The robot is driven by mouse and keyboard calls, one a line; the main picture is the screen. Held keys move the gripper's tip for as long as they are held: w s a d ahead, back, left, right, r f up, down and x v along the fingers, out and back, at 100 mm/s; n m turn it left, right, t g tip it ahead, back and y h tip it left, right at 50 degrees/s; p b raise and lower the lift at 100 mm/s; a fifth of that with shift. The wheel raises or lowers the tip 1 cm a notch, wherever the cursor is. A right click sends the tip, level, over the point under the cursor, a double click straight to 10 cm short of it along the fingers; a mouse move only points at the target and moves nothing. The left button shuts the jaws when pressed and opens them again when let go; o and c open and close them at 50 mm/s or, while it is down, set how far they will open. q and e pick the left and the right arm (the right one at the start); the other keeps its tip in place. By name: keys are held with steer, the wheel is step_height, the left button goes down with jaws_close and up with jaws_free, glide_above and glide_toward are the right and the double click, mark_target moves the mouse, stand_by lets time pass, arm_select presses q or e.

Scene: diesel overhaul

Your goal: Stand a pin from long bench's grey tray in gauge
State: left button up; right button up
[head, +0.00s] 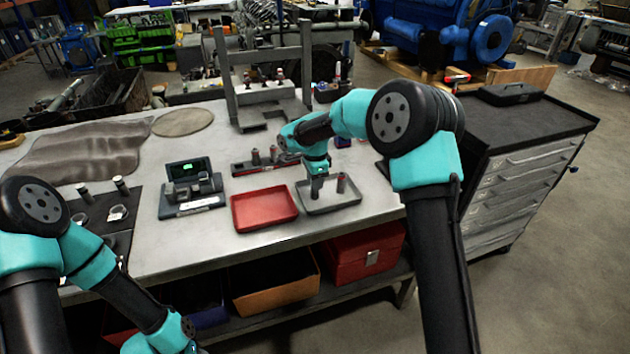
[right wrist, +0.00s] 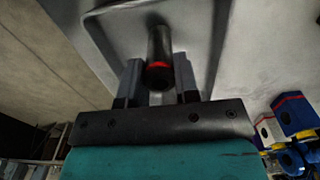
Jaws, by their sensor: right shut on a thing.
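My right gripper (head: 317,188) points down over the grey tray (head: 350,202) on the long bench. It is shut on a dark pin (right wrist: 159,52) with a red band, which shows between the fingers (right wrist: 160,85) in the right wrist view; the tray (right wrist: 207,35) is behind it. In the head view the fingers mostly hide this pin, and I cannot tell whether it touches the tray. Another brownish pin (head: 341,182) stands in the tray just right of the gripper. The gauge (head: 192,190), with a green-lit display, stands further left on the bench. My left gripper's fingers are out of view.
A red tray (head: 264,209) lies between gauge and grey tray. Behind is a dark rack (head: 262,165) with several small parts. A grey press-like frame (head: 268,105) stands at the back. A dark mat (head: 100,215) with metal parts lies at left.

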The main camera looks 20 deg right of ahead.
steer(key=shift+r, duration=2.65)
steer(key=shift+s+r+n, duration=0.3)
steer(key=shift+r+n, duration=0.05)
steer(key=shift+n, duration=0.15)
steer(key=s+d+r+n, duration=0.1)
steer(key=s+r+n, duration=0.8)
steer(key=n, duration=0.7)
steer(key=s, duration=0.3)
steer(key=shift+d, duration=0.3)
steer(key=shift+a, duration=0.1)
